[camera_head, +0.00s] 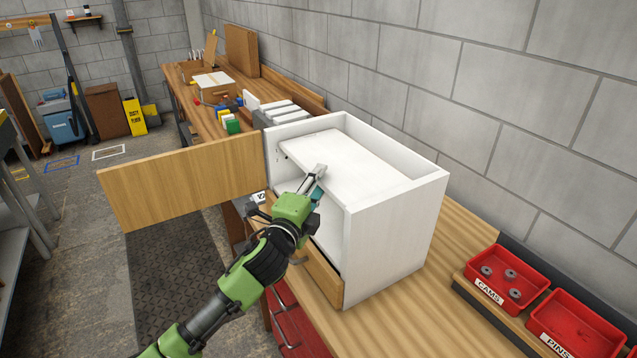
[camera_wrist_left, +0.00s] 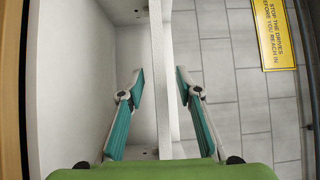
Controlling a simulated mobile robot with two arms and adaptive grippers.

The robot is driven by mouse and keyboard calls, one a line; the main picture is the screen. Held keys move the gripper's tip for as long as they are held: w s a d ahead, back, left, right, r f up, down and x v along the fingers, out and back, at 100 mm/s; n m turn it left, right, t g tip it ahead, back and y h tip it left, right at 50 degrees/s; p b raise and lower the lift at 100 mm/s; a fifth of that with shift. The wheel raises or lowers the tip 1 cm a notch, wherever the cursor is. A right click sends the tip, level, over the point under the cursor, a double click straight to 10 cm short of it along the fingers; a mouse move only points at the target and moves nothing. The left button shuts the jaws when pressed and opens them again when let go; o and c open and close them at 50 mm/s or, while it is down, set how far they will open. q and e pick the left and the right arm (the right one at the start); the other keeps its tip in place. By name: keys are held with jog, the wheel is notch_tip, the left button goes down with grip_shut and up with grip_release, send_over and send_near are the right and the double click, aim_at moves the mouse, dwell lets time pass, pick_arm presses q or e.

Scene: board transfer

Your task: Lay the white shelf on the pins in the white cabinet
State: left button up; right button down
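The white cabinet (camera_head: 395,238) stands on the wooden bench with an open top and its front facing left. The white shelf (camera_head: 345,165) lies inside its upper part and looks roughly level. My left gripper (camera_head: 319,172) is at the shelf's front edge. In the left wrist view, the shelf (camera_wrist_left: 161,75) runs between the two fingers of my left gripper (camera_wrist_left: 160,83), with a narrow gap on each side, so the fingers look open around it. I cannot tell whether the shelf rests on pins; the pins under it are hidden or too small. My right gripper is not in view.
The wooden door (camera_head: 185,182) stands open to the left of the cabinet. Red trays of cams (camera_head: 508,277) and pins (camera_head: 575,328) stand at the right. Boxes and coloured blocks (camera_head: 230,122) occupy the bench behind. A block wall is close behind the cabinet.

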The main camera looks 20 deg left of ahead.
pick_arm(q)
jog(key=s, duration=0.2)
jog(key=shift+s+p, duration=0.3)
jog(key=shift+s, duration=0.15)
jog(key=shift+s, duration=0.3)
jog(key=shift+s+r, duration=0.1)
jog(key=shift+s, duration=1.2)
jog(key=o, duration=0.5)
jog(key=shift+w, duration=0.2)
jog(key=shift+o, duration=0.2)
jog(key=shift+s+p, duration=0.1)
jog(key=shift+p, duration=0.2)
